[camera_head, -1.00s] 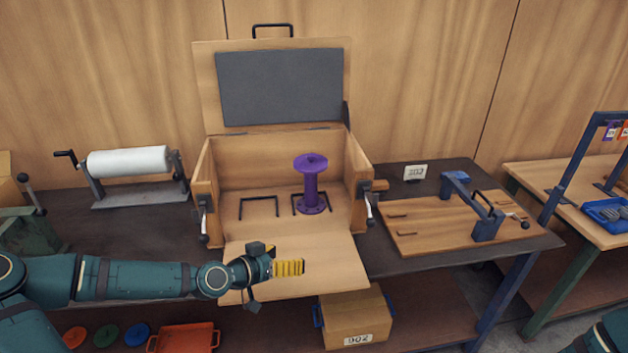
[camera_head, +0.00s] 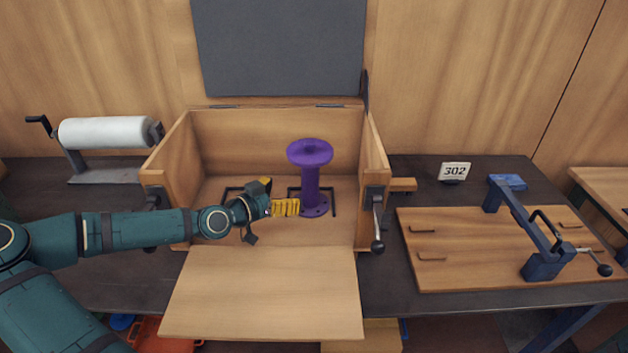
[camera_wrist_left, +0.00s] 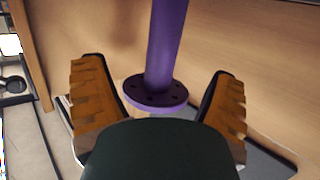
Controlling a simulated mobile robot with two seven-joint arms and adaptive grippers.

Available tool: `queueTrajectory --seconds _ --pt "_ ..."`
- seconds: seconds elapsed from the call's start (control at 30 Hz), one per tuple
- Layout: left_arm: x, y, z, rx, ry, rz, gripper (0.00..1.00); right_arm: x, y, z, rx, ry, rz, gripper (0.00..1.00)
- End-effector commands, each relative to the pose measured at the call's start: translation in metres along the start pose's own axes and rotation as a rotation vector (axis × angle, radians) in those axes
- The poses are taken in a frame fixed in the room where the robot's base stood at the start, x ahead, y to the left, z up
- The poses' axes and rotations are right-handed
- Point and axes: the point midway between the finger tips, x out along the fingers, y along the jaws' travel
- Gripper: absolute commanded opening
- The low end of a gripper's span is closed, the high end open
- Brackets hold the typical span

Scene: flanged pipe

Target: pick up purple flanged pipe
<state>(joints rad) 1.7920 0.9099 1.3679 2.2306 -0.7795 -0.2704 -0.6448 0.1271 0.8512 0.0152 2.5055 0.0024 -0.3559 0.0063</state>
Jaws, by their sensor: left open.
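The purple flanged pipe (camera_head: 311,185) stands upright inside the open wooden box, with a wide flange at the top and another at the bottom, by the right black bracket. My left gripper (camera_head: 287,208) reaches into the box from the left, its yellow fingers close beside the pipe's lower part. In the left wrist view the pipe (camera_wrist_left: 165,50) rises from its round holed base flange just beyond and between the two open, ridged fingers (camera_wrist_left: 160,105). No grip on it shows. My right gripper is not in view.
The wooden box (camera_head: 375,160) has its lid up and its front panel (camera_head: 262,295) folded down. Black brackets lie on its floor. A white roll (camera_head: 105,132) stands left; a wooden board with a blue clamp (camera_head: 545,265) and a "302" sign (camera_head: 455,172) are right.

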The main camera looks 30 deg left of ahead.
Motion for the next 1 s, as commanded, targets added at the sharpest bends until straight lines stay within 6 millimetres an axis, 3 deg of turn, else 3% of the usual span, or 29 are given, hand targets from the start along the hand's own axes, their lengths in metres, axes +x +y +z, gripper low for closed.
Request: queueTrajectory --seconds 0.3,0.67,1.0 --pt "0.051 0.001 0.000 0.001 0.002 0.002 0.86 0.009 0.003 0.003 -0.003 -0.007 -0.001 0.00" --pt "0.078 -0.001 0.001 0.000 0.001 0.000 0.86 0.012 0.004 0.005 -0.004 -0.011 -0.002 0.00" --pt "0.120 -0.007 0.004 0.000 0.000 0.001 0.86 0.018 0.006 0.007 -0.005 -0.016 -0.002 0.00"
